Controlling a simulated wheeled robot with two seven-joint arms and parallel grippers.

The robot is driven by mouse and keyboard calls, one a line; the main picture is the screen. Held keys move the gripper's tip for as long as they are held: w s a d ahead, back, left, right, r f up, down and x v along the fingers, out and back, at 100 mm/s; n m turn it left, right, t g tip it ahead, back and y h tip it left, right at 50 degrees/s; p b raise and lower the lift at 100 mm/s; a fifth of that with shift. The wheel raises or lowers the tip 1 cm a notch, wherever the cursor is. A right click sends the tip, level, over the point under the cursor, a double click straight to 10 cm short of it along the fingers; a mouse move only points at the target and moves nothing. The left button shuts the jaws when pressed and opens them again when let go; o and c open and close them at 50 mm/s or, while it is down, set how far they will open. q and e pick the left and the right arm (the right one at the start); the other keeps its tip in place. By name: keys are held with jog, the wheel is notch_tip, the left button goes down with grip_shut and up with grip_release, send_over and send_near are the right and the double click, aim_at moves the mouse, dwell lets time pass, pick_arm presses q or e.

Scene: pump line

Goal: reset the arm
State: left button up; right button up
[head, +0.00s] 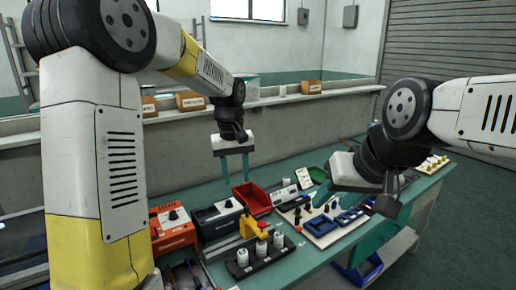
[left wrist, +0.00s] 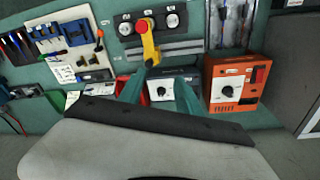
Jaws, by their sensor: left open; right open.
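My left gripper (head: 235,168) hangs in the air over the back part of the green workbench (head: 285,168). Its two green fingers point down, apart and empty, above the red bin. In the left wrist view the fingers (left wrist: 158,92) show spread with nothing between them. My right gripper (head: 378,215) is in the air at the right, over the front right of the bench. One of its green fingers shows clearly; the rest is partly hidden behind its own body. I see nothing held in it.
On the bench stand an orange unit (head: 172,225), a dark unit (head: 217,217), a red bin (head: 252,199), a black fixture (head: 262,258) with white cylinders and a yellow-red part (head: 254,226), and a tool board (head: 325,225) with blue trays. Small wooden boxes (head: 190,101) stand on the ledge behind.

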pick_arm(q)
jog(key=s+a+r+m+t, duration=0.1)
jog(key=s+a+r+t, duration=0.1)
jog(key=s, duration=0.9)
jog(key=s+a+r+m+t+h, duration=0.1)
jog(key=s+a+r, duration=0.4)
jog(key=s, duration=0.6)
jog(key=shift+s+r+m+t+h, duration=0.15)
jog(key=shift+s+m+t+h, duration=0.3)
jog(key=shift+t, duration=0.65)
jog(key=shift+w, duration=0.1)
pick_arm(e)
jog(key=shift+c, duration=0.5)
